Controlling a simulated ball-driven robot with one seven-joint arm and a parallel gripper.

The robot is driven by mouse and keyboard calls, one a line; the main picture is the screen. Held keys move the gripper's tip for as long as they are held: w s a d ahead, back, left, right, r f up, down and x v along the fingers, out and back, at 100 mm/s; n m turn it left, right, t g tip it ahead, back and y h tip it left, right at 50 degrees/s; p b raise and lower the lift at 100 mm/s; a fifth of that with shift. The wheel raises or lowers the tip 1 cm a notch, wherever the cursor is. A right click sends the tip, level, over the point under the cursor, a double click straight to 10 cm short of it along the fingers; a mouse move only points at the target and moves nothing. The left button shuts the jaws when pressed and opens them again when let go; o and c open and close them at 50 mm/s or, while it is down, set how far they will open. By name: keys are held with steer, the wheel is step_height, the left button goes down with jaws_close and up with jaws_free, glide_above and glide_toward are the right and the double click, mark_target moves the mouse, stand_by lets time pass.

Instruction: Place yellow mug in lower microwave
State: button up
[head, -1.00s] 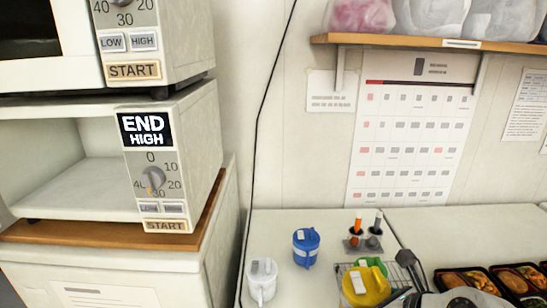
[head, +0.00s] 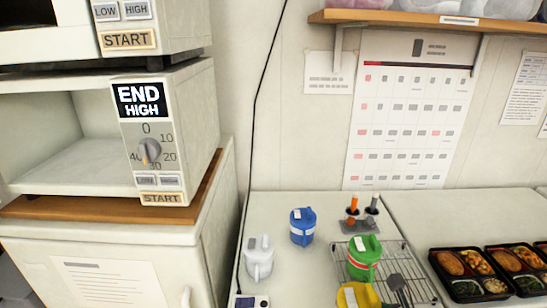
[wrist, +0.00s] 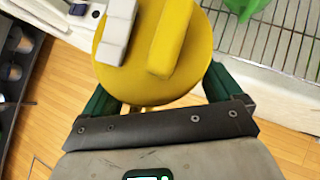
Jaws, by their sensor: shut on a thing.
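The yellow mug (head: 357,296) is at the bottom edge of the head view, partly cut off, just in front of the wire rack. In the wrist view the yellow mug (wrist: 125,72) fills the space between the dark green fingers of my gripper (wrist: 157,90), which is shut on it. Its lid has a pale tab and a yellow bar; the mug's lower body is mostly hidden. The lower microwave (head: 170,125) stands at the left on a wooden board. Its front is open, the visible part of its inside is empty, and its display reads END HIGH.
A green mug (head: 363,258) stands on the wire rack (head: 412,277). A blue mug (head: 302,227) and a white mug (head: 259,260) stand left of it on the counter. Bento trays (head: 465,288) lie at the right. Another microwave (head: 165,22) sits above the lower one.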

steer(key=s+f+b, duration=0.2)
steer(key=s+f, duration=0.1)
steer(key=f, duration=0.9)
steer(key=shift+s+d+f, duration=0.2)
steer(key=shift+f, duration=0.05)
steer(key=shift+h, duration=0.3)
